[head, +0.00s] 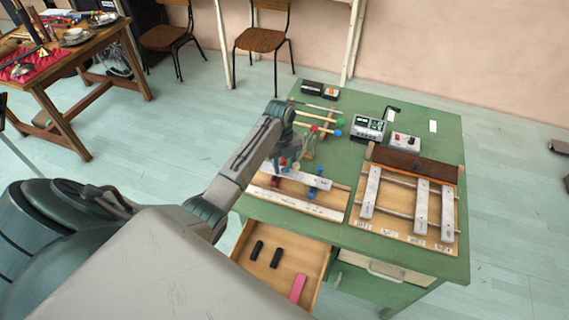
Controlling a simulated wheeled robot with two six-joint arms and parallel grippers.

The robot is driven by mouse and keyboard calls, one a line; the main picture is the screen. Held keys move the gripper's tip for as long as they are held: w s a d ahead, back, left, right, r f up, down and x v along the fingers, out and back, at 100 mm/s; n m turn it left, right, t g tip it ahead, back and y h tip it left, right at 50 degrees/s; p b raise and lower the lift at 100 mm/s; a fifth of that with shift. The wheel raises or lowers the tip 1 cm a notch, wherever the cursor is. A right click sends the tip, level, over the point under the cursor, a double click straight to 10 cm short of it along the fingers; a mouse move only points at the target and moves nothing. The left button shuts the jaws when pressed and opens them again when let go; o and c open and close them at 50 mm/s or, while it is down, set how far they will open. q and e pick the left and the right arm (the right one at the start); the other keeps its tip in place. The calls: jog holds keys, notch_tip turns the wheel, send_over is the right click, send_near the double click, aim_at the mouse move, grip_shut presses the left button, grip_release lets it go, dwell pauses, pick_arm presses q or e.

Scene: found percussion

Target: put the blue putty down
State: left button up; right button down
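My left arm reaches over the green desk. My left gripper (287,165) is above the left wooden board, small and partly hidden by its own wrist. I cannot tell whether its fingers are open or shut, or whether they hold anything. Blue lumps that look like putty (314,189) are at a grey metal bar (302,177) on that board, just right of and below the gripper. More small blue and red bits show near the bar's left part. I cannot tell which lump is the task's putty. My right gripper is out of view.
The green desk (445,127) also bears mallets (328,121), a grey device (368,128), a small red-knobbed box (404,141) and a board with metal bars (421,205). An open drawer (290,247) holds two black pieces and a pink block (298,288).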

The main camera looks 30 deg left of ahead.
pick_arm(q)
jog(key=shift+r, duration=0.1)
jog(key=shift+a+r, duration=0.1)
jog(key=shift+r, duration=0.15)
jog(key=r, duration=0.4)
jog(key=r+b, duration=0.1)
jog(key=shift+w+a+r, duration=0.3)
jog(key=shift+r, duration=0.1)
jog(key=r+p, duration=0.1)
jog(key=r, duration=0.1)
jog(key=r+p, duration=0.1)
jog(key=p, duration=0.1)
jog(key=r+p, duration=0.1)
jog(key=r, duration=0.1)
jog(key=shift+w+a+r+p, duration=0.2)
jog(key=shift+a+r+p, duration=0.1)
jog(key=shift+a+p, duration=0.1)
